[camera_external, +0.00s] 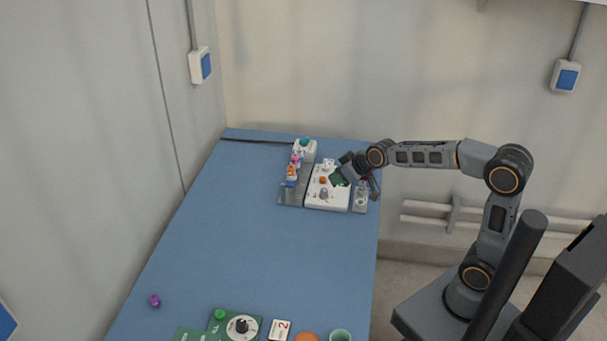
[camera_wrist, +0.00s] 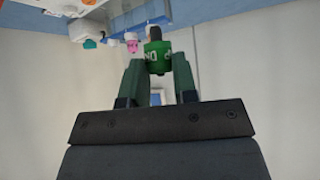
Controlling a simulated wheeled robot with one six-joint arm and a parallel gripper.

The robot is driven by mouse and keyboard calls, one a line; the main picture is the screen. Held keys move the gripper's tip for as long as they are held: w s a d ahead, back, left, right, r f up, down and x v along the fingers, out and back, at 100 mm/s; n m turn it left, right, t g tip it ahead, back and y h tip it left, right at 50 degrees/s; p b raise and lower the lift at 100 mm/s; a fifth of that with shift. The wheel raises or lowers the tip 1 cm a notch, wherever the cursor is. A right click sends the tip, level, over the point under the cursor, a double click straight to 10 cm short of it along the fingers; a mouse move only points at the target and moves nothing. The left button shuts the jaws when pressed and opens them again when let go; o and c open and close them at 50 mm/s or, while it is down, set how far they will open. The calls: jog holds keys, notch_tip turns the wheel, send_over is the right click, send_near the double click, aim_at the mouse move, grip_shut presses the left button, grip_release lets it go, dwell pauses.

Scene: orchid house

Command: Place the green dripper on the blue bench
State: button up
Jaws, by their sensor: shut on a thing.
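The green dripper (camera_wrist: 157,56), with pale lettering on its side, is between the two fingers of my gripper (camera_wrist: 158,70) in the wrist view. The gripper is shut on it. In the external view my gripper (camera_external: 342,177) is over the white tray at the back right of the blue bench (camera_external: 250,245). The dripper is hard to tell from the dark green fingers there. Whether it touches anything below cannot be told.
A white tray (camera_external: 316,200) with small items and a grey strip with several coloured pieces (camera_external: 291,172) are near my gripper. A purple piece (camera_external: 155,300) lies front left. A green board (camera_external: 248,331) and cup (camera_external: 340,335) are at the front. The bench's middle is clear.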

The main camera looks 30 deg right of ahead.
jog(key=s+a+f+n+g+y+b, duration=0.1)
jog(key=s+a+n+g+y, duration=0.25)
jog(key=s+n, duration=0.3)
jog(key=s+a+f+n+g+y, duration=0.1)
jog(key=s+a+n+g+y, duration=0.15)
jog(key=s+n+g, duration=0.35)
jog(key=shift+n+t+h, duration=0.3)
jog(key=shift+n+t, duration=0.15)
jog(key=shift+t, duration=0.2)
jog(key=w+a+f, duration=0.2)
jog(key=w+f, duration=0.1)
jog(key=w, duration=0.1)
jog(key=w+a+f+p, duration=0.1)
jog(key=w+a+f, duration=0.1)
jog(key=w+f, duration=0.1)
jog(key=w+a+f+p, duration=0.1)
jog(key=w+a+f, duration=0.1)
jog(key=w, duration=0.3)
jog(key=shift+w+a+f, duration=0.2)
jog(key=shift+a+f, duration=0.2)
jog(key=shift+a, duration=0.2)
jog(key=shift+w+a+f, duration=0.1)
jog(key=shift+w+f, duration=0.1)
jog(key=shift+f, duration=0.1)
notch_tip(320, 180, down, 2)
jog(key=shift+w+a+f+p, duration=0.1)
jog(key=shift+w+p, duration=0.05)
jog(key=shift+p, duration=0.2)
jog(key=shift+f, duration=0.6)
jog(key=shift+f, duration=0.15)
